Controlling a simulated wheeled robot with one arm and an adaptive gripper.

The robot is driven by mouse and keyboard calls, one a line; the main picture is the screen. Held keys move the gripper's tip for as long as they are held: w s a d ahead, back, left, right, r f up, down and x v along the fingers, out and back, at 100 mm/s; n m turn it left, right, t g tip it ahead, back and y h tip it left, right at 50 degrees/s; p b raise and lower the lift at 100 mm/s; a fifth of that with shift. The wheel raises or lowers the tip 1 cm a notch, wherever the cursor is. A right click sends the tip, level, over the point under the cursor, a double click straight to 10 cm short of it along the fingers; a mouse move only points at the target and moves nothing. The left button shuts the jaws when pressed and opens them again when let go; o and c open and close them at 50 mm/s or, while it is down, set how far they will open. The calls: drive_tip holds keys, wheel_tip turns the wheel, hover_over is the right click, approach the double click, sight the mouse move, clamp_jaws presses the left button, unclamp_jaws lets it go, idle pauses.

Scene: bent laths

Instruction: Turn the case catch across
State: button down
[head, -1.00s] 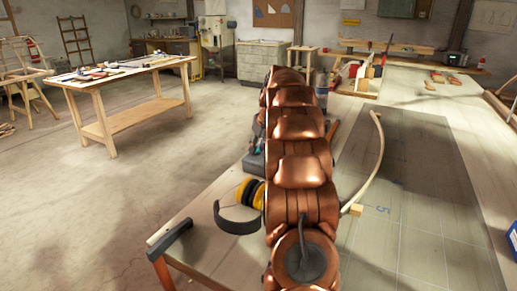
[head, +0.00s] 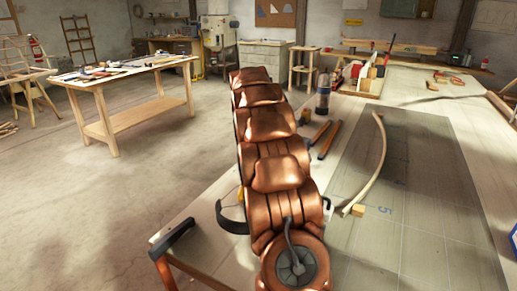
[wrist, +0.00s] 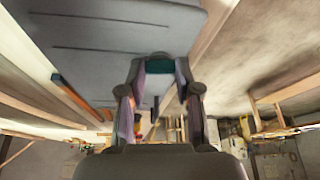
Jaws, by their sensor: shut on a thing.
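The grey case (wrist: 110,35) fills the upper left of the wrist view, close to my gripper. My gripper (wrist: 160,72) has its two fingers closed in on a small dark teal piece, which looks like the case catch (wrist: 159,62), at the case's edge. The fingers hide the sides of the catch, so its exact angle cannot be told.
Two handled tools (head: 329,140) and a bottle (head: 323,95) are right of my arm. A black band (head: 229,219) shows at its left.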

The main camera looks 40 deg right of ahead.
drive_tip(key=shift+w+m+g+b, duration=0.1)
drive_tip(key=shift+m+g+b, duration=0.3)
drive_tip(key=shift+m, duration=0.7)
drive_tip(key=c, duration=0.8)
unclamp_jaws()
drive_tip(key=v, duration=1.2)
drive_tip(key=shift+a, duration=0.25)
drive_tip(key=shift+f, duration=0.1)
